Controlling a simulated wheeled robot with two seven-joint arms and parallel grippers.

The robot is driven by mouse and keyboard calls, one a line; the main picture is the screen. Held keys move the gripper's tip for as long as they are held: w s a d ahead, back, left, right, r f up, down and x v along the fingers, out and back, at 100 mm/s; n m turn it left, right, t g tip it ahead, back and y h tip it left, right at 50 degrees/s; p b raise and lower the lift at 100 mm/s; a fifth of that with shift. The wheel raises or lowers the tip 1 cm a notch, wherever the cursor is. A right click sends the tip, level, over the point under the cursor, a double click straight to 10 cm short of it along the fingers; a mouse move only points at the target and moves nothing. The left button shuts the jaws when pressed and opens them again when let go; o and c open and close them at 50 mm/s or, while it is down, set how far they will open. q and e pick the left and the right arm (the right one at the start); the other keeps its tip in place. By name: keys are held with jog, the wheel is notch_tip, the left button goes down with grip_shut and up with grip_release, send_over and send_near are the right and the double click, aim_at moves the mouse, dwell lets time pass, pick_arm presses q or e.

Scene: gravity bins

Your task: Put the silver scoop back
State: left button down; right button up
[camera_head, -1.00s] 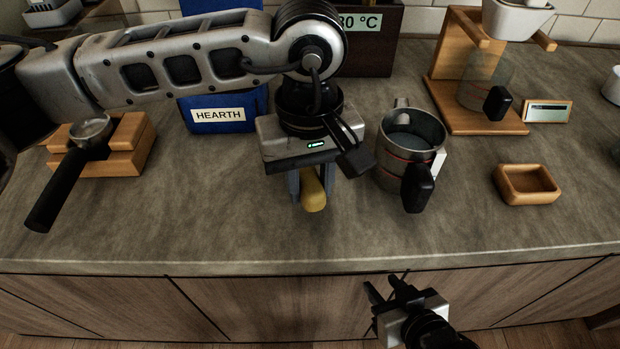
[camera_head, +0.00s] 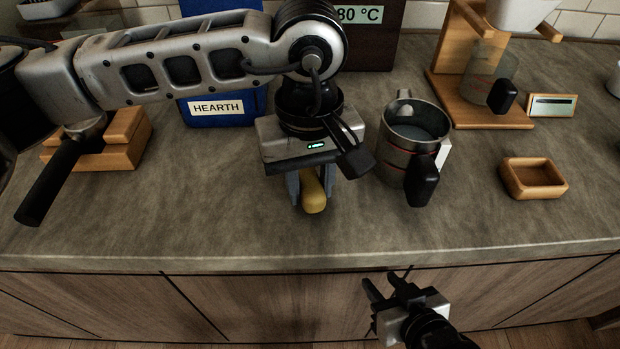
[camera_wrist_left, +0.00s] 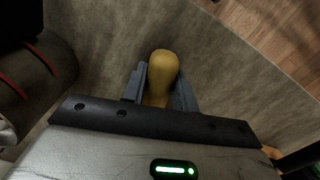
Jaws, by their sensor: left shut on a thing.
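My left gripper (camera_head: 309,200) is shut on a tan, rounded handle (camera_head: 314,196), just above or at the worktop in the head view; I cannot tell if it touches. In the left wrist view the handle (camera_wrist_left: 161,77) sits between the two grey fingers. No silver part shows on it; whatever lies beyond the handle is hidden by the gripper. I cannot confirm from these views that it is the silver scoop. My right gripper (camera_head: 383,285) is open and empty, low in front of the counter's front edge.
A metal jug (camera_head: 407,160) with a black handle stands close right of my left gripper. A small wooden tray (camera_head: 533,190) is further right. A blue HEARTH bag (camera_head: 222,119) and a dark 80 °C box (camera_head: 375,50) stand behind. A black-handled tool (camera_head: 48,183) rests on a wooden block at left.

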aim_at(309, 178)
pick_arm(q)
jog(key=shift+f+b, duration=0.3)
jog(key=c, duration=1)
grip_release()
jog(key=r, duration=1.6)
jog(key=shift+w+b, duration=0.2)
jog(key=shift+b, duration=0.1)
